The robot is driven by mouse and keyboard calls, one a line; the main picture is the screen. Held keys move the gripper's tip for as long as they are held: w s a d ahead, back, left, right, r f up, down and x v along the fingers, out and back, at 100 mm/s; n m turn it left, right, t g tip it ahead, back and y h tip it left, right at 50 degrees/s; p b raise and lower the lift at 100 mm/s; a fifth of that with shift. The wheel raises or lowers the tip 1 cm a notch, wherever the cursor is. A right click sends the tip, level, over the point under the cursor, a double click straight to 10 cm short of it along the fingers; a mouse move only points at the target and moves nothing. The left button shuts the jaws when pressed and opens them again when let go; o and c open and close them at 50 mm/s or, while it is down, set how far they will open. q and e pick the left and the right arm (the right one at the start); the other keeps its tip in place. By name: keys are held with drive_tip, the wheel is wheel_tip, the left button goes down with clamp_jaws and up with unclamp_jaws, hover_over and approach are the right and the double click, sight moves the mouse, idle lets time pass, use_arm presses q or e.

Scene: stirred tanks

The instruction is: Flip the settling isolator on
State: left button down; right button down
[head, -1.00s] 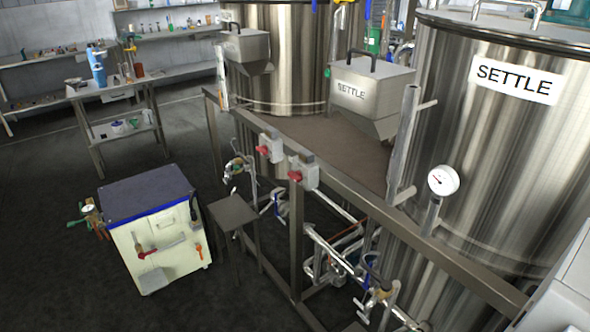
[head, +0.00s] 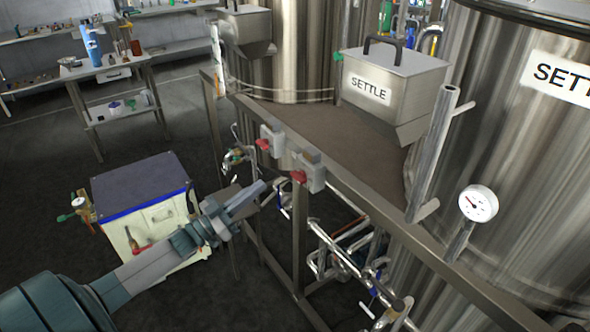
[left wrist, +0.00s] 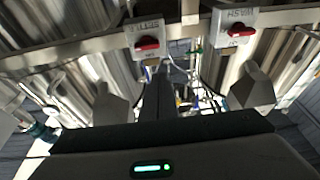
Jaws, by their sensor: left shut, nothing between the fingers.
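The settling isolator is a grey switch box (head: 313,172) with a red handle (head: 298,176) on the platform's front rail, the right one of two in the head view. In the left wrist view, which is upside down, its box (left wrist: 156,27) reads SETTLE and its red handle (left wrist: 147,43) lies roughly crosswise. The other box (left wrist: 240,18), labelled WASH, has a similar red handle; it also shows in the head view (head: 272,141). My left gripper (head: 262,185) is shut and empty, just left of and slightly below the settling isolator in the head view, apart from it. My right gripper is out of view.
The steel rail (head: 368,218) runs along the platform edge, with a gauge (head: 478,203) and an upright pipe (head: 432,150) to the right. A hopper marked SETTLE (head: 392,88) stands behind. Pipes and valves fill the space below. A cream cabinet (head: 142,185) stands left.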

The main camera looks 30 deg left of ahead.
sight(298, 177)
use_arm(q)
drive_tip(key=shift+d+r+h, duration=0.25)
drive_tip(key=shift+r+h, duration=0.15)
drive_tip(key=shift+r, duration=0.45)
drive_tip(key=shift+w, duration=0.2)
drive_tip(key=p+x, duration=0.4)
drive_tip(key=x, duration=0.6)
drive_tip(key=shift+s+f+p, duration=0.1)
drive_tip(key=shift+f+p, duration=0.45)
drive_tip(key=shift+f, duration=1.55)
drive_tip(key=shift+f, duration=0.1)
